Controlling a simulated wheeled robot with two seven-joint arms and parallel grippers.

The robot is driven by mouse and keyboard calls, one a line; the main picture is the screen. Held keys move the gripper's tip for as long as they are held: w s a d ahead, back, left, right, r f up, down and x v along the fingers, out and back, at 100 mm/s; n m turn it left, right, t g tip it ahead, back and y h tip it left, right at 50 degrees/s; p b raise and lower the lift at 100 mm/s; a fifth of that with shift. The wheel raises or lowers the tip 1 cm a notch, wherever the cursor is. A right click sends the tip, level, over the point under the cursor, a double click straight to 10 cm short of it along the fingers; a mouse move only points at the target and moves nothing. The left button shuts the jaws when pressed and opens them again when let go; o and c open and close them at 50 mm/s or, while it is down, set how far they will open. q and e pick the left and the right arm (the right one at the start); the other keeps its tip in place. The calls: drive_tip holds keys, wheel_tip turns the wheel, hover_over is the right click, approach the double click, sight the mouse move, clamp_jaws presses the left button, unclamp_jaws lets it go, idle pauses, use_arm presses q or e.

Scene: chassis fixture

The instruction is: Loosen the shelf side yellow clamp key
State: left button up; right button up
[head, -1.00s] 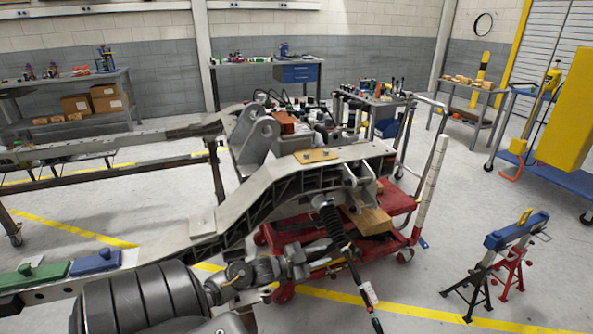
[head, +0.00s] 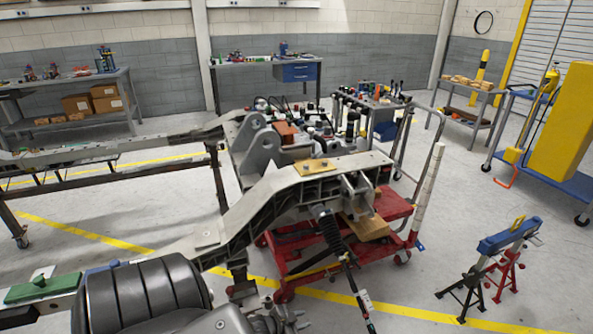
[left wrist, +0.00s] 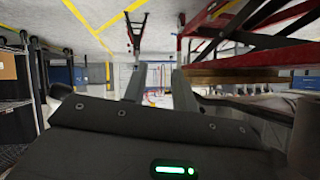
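A yellow plate (head: 315,166) with small fittings lies on top of the grey chassis frame (head: 262,196), near its raised end. Another small yellow piece (head: 519,221) stands on a blue-topped stand at the right. I cannot tell which is the yellow clamp key. My left gripper (head: 286,320) is low at the bottom edge of the head view, partly cut off, in front of the frame and apart from both yellow pieces. In the left wrist view its two fingers (left wrist: 159,82) are apart with nothing visible between them. My right gripper is not in view.
A green block (head: 42,288) sits on the frame's rail at left; my arm partly covers a blue one. A red cart (head: 290,255) stands under the frame. The blue-topped stand (head: 495,242) has red and black legs. Open floor lies between cart and stand.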

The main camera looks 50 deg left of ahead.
use_arm(q)
drive_tip(key=shift+n+g, duration=0.3)
drive_tip(key=shift+g, duration=0.3)
drive_tip(key=shift+s+d+f+p, duration=0.25)
drive_tip(key=shift+s+d+f, duration=0.15)
drive_tip(key=shift+s+f, duration=0.4)
drive_tip(key=shift+s+d+f+p, duration=0.2)
drive_tip(key=shift+s+d+f, duration=0.2)
drive_tip(key=shift+s+f, duration=0.35)
drive_tip(key=shift+r, duration=0.1)
